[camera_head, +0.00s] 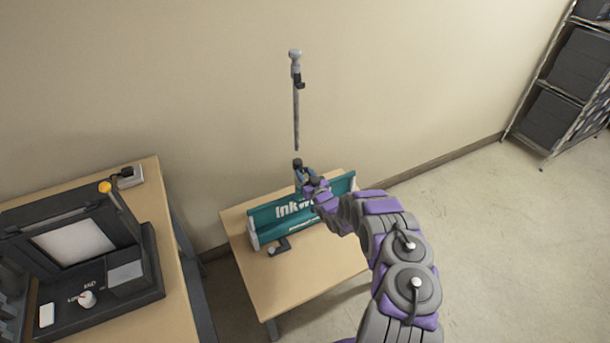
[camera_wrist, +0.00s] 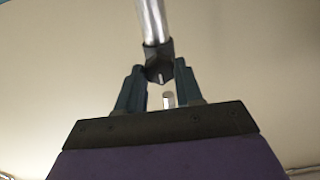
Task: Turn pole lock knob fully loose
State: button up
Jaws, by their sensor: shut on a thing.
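A thin grey pole (camera_head: 296,120) stands upright against the wall, with a light cap at its top. In the wrist view the silver pole (camera_wrist: 153,20) runs down into a dark lock knob (camera_wrist: 160,70) with a small pale mark on its lower face. My gripper (camera_wrist: 159,75) has one dark finger on each side of the knob and is shut on it. In the head view my gripper (camera_head: 304,184) is at the foot of the visible pole, below a dark collar (camera_head: 297,164). My gripper largely hides the knob there.
A teal banner base (camera_head: 275,225) with white lettering lies on a wooden table (camera_head: 290,290), just under my gripper. A black laminator-like machine (camera_head: 75,250) stands on another table at left. A shelf with dark boxes (camera_head: 575,75) stands at far right. Floor at right is clear.

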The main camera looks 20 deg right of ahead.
jog(key=shift+c, duration=0.4)
jog(key=shift+n, duration=0.3)
jog(key=n+b, duration=0.1)
jog(key=n, duration=0.1)
jog(key=shift+n, duration=0.4)
jog(key=n, duration=0.6)
jog(key=shift+a, duration=0.1)
jog(key=n+p, duration=0.1)
jog(key=n, duration=0.2)
jog(key=shift+p, duration=0.35)
jog(key=n+p, duration=0.2)
jog(key=shift+a+n, duration=0.15)
jog(key=shift+n, duration=0.15)
jog(key=shift+s+f+n+p, duration=0.1)
jog(key=shift+n+p, duration=1.1)
jog(key=shift+f+n+p, duration=0.1)
jog(key=shift+n+p, duration=0.2)
jog(key=shift+f, duration=0.15)
